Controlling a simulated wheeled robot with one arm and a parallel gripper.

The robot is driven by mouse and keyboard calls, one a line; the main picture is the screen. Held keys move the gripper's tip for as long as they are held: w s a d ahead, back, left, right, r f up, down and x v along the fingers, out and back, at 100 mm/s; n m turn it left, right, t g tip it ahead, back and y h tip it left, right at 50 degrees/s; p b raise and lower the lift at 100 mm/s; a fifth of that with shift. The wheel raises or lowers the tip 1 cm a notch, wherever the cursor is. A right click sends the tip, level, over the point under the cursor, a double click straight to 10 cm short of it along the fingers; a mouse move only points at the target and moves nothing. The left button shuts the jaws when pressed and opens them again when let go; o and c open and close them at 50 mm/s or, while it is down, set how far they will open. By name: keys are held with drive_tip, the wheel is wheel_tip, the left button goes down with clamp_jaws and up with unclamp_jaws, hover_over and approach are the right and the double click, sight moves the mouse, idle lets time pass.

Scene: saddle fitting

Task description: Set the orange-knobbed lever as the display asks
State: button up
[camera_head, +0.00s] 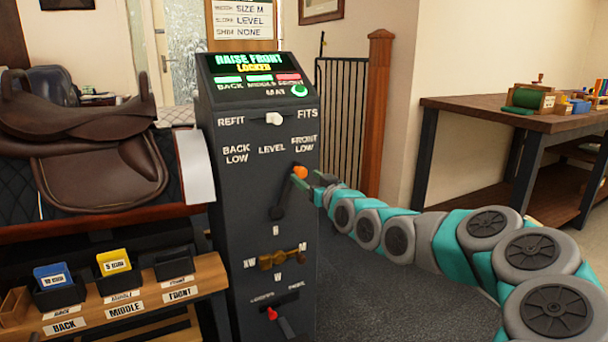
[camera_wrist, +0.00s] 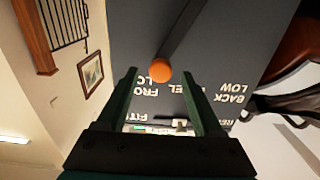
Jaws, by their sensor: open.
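The lever with the orange knob (camera_head: 300,172) is on the front of a dark console (camera_head: 262,235). Its black arm slants up and right from its pivot, towards the FRONT LOW label (camera_head: 304,144); BACK LOW and LEVEL labels are further left. The display (camera_head: 243,62) reads RAISE FRONT, LOCKED. My gripper (camera_head: 311,184) is open beside the knob, coming from the right. In the wrist view the orange knob (camera_wrist: 161,71) lies between the two fingertips in the picture, with gaps on both sides; whether it is between them in depth I cannot tell.
A white REFIT/FITS slider (camera_head: 274,118) is above the lever, a brass knob (camera_head: 282,258) and red switch (camera_head: 279,322) below. Console lights show two green, one red. A brown saddle (camera_head: 85,135) and a shim shelf (camera_head: 120,305) stand left. A workbench (camera_head: 480,108) is right.

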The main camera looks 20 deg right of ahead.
drive_tip(key=shift+w+a, duration=0.1)
drive_tip(key=shift+w, duration=1.1)
clamp_jaws()
idle(0.6)
